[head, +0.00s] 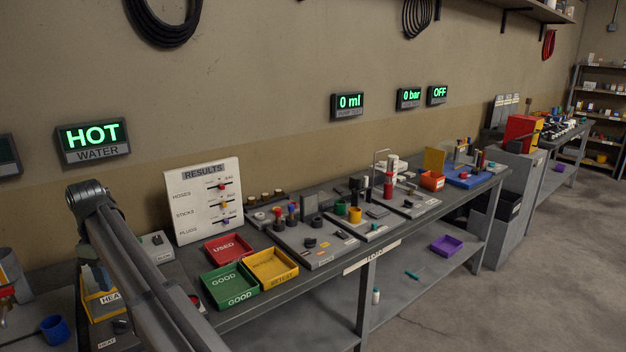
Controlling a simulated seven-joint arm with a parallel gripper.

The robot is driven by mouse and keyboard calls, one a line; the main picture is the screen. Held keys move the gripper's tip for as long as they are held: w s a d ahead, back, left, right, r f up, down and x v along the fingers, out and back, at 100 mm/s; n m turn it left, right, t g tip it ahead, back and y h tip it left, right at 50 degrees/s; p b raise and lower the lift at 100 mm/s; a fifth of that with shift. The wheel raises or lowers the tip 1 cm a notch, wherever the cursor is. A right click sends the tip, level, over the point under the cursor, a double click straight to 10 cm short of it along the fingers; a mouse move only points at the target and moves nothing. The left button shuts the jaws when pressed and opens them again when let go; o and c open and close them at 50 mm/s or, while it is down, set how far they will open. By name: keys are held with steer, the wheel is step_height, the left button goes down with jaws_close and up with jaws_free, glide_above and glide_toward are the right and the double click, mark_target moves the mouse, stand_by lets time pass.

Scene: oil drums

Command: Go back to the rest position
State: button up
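My arm's grey links rise from the bottom edge to a dark joint at the left, in front of the wall and bench. I cannot make out my gripper's fingertips in the head view. The part of the arm beyond the joint is mostly hidden behind the nearer link. Whether anything is held does not show.
The long grey bench (225,318) carries a RESULTS board (203,201), a red tray (228,249), a green tray (230,287) and a yellow tray (271,268). A blue cup (55,330) stands at lower left. A purple tray (447,246) lies on the lower shelf. The floor at right is clear.

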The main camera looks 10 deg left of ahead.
steer(key=w+d+f+m+g, duration=0.1)
steer(key=w+d+f, duration=0.2)
steer(key=d+f, duration=0.35)
steer(key=w+d+f+m+h, duration=0.1)
steer(key=w+d+f, duration=0.2)
steer(key=d, duration=0.7)
steer(key=w+d+f+m+g, duration=0.1)
steer(key=w+d+f, duration=0.1)
steer(key=d+f, duration=0.5)
steer(key=s+d+f+m+g, duration=0.1)
steer(key=d+f+m, duration=0.4)
steer(key=d+f, duration=1.7)
steer(key=s+d+f+m+g, duration=0.2)
steer(key=s+d+f+m, duration=0.3)
steer(key=s+d+f, duration=1)
steer(key=s+d+f+m, duration=0.1)
steer(key=s+d+f, duration=0.2)
steer(key=s, duration=0.3)
steer(key=s+d+f+m+g, duration=0.1)
steer(key=s+d+f+m, duration=0.1)
steer(key=s+d, duration=0.3)
steer(key=s+d+f+m+y, duration=0.1)
steer(key=s+d+f+m, duration=0.1)
steer(key=s, duration=0.7)
steer(key=shift+d+f+g, duration=0.4)
steer(key=shift+d+f, duration=0.5)
steer(key=shift+d, duration=0.15)
